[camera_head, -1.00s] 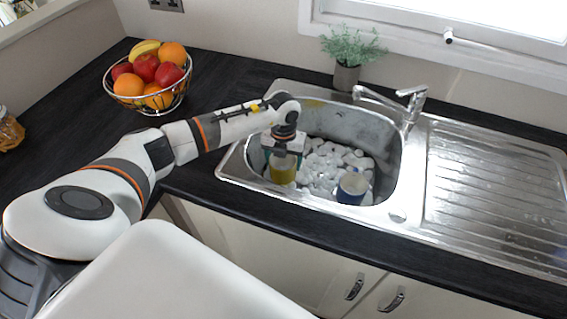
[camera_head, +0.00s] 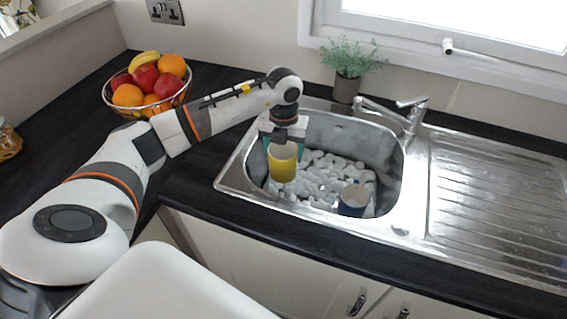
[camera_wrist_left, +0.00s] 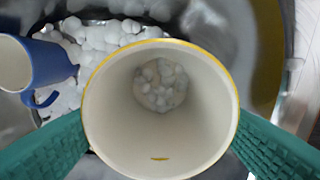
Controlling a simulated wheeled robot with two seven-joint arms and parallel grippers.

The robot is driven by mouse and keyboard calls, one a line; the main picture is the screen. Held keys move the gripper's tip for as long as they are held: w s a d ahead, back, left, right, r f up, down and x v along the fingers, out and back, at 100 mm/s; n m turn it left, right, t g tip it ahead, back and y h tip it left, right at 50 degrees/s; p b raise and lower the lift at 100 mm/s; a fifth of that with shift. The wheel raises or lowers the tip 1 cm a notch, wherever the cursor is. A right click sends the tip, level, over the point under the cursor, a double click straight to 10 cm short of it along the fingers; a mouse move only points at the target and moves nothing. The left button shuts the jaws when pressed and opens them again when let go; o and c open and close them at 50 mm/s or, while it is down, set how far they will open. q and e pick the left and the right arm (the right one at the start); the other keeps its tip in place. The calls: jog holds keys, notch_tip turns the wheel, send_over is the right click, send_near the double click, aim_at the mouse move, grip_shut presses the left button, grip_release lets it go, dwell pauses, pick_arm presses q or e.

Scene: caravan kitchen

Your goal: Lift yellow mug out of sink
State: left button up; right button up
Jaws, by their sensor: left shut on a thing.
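The yellow mug (camera_head: 283,168) is upright at the left side of the sink (camera_head: 231,179), above the white lumps. My left gripper (camera_head: 284,147) is shut on it from above, with the teal fingers on opposite sides of its rim. In the left wrist view the mug (camera_wrist_left: 160,115) fills the middle between both fingers. Its inside is pale, and white lumps show at its bottom. The mug's handle cannot be made out. My right gripper is not in view.
A blue mug (camera_head: 352,201) stands among white foam-like lumps (camera_head: 322,177) in the sink. The tap (camera_head: 412,113) and potted plant (camera_head: 347,84) are behind. A fruit basket (camera_head: 150,105) stands left. The ribbed drainer (camera_head: 495,200) at right is clear.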

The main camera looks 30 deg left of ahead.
pick_arm(q)
jog(key=shift+r, duration=0.65)
jog(key=s+r+p, duration=0.3)
jog(key=r+p, duration=0.5)
jog(key=r, duration=0.2)
jog(key=shift+d+r, duration=0.25)
jog(key=shift+d, duration=0.05)
